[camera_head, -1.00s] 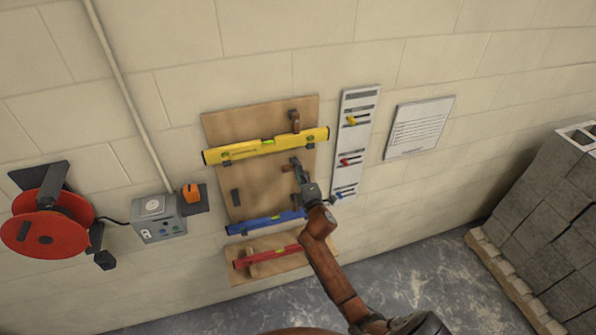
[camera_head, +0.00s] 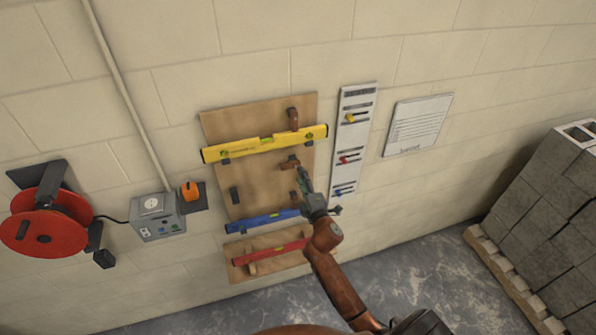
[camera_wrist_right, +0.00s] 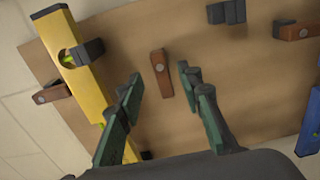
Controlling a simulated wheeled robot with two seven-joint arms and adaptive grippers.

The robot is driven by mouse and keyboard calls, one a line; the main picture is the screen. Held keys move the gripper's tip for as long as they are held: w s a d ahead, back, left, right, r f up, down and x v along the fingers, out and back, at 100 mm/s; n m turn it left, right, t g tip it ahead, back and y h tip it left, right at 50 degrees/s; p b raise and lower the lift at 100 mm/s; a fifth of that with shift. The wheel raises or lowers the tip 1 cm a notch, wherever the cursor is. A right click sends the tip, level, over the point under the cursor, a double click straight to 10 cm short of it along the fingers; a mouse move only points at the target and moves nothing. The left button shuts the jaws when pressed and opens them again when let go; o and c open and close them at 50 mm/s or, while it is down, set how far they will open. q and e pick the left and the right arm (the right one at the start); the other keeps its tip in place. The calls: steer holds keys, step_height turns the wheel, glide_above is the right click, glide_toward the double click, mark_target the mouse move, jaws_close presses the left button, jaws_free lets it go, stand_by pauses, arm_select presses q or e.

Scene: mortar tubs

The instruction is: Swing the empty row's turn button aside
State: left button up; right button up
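The empty row's turn button (camera_head: 290,163) is a small brown wooden piece below the yellow level (camera_head: 265,144). It lies roughly level, along the row; the button above the yellow level (camera_head: 293,118) stands upright. In the right wrist view the empty row's button (camera_wrist_right: 161,73) shows between the fingertips, with a gap on both sides. My right gripper (camera_head: 301,174) is in front of the board (camera_head: 262,183), just below and right of that button. In the wrist view its green-padded fingers (camera_wrist_right: 160,84) are apart and hold nothing. My left gripper is not in view.
A blue level (camera_head: 262,221) sits below the empty row, partly behind my right arm. A red level (camera_head: 270,252) is on a lower board. A white strip with coloured markers (camera_head: 350,140) hangs close on the right. A dark bracket (camera_head: 234,195) is at the left.

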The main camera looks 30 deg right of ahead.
steer(key=v, duration=0.6)
steer(key=shift+s, duration=0.2)
